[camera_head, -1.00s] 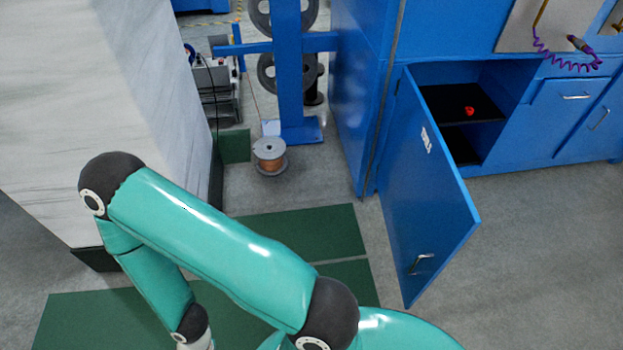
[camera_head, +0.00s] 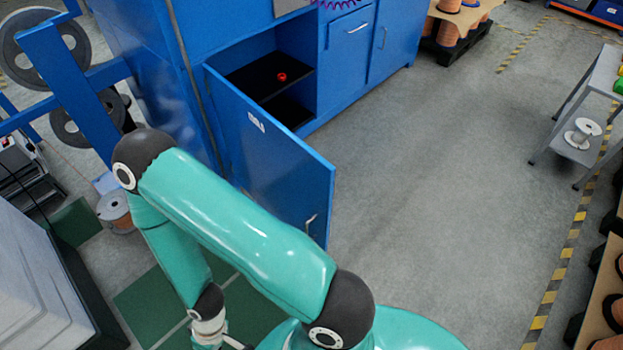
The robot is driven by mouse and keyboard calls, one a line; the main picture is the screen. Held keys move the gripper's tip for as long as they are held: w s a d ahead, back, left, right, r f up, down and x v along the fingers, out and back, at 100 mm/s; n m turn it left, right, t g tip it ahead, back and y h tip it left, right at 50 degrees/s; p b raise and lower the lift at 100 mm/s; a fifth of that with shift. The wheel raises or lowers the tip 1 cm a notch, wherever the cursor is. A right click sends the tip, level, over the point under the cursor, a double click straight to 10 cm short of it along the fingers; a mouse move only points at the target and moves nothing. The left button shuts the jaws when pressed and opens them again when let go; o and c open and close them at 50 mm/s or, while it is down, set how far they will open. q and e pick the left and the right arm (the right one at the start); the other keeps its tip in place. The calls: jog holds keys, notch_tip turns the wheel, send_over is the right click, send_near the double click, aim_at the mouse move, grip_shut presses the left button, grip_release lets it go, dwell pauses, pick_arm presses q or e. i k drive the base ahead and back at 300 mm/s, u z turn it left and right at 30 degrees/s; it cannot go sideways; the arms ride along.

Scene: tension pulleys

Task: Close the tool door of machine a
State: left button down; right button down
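The tool door (camera_head: 275,165) of the blue machine stands wide open, swung out from its hinge side at the left of the cabinet opening. It has a white label near the top and a metal handle (camera_head: 311,222) near its free edge. No fingertips of my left gripper show clearly. My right gripper is out of view.
Grey floor (camera_head: 430,150) is clear right of the door. A grey shelf cart (camera_head: 595,95) and yellow-black floor tape (camera_head: 557,270) are at the right. A wire spool (camera_head: 116,211) and a blue stand with reels (camera_head: 75,75) are at the left.

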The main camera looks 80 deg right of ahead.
aim_at(289, 179)
jog(key=z, duration=0.05)
jog(key=i, duration=0.25)
jog(key=z, duration=1.9)
jog(key=k, duration=0.4)
jog(key=z, duration=0.55)
jog(key=i, duration=0.4)
jog(key=u, duration=0.4)
